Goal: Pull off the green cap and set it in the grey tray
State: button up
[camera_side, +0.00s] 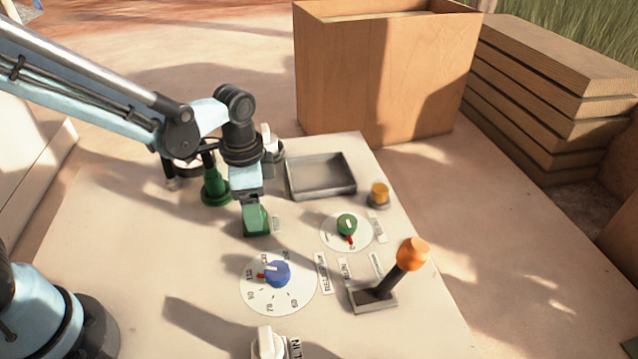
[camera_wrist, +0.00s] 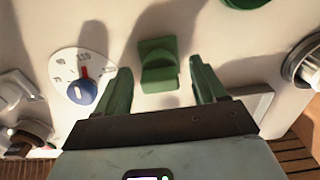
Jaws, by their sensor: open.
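The green cap (camera_wrist: 158,72) is a blocky piece with a raised ridge. In the wrist view it sits between and just beyond the two green fingertips of my gripper (camera_wrist: 160,64), which is open with gaps on both sides. In the side view my gripper (camera_side: 254,208) points down over the panel; green fingers and cap are hard to tell apart there. The grey tray (camera_side: 291,184) is a shallow, empty rectangle behind and to the right of my gripper. Its edge shows in the wrist view (camera_wrist: 262,106).
A green post (camera_side: 214,190) stands close left of my gripper. A wooden box (camera_side: 385,75) stands behind the tray.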

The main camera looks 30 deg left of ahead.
jog(key=shift+c, duration=0.3)
grip_shut()
jog(key=shift+r, duration=0.15)
jog(key=shift+r, duration=2.85)
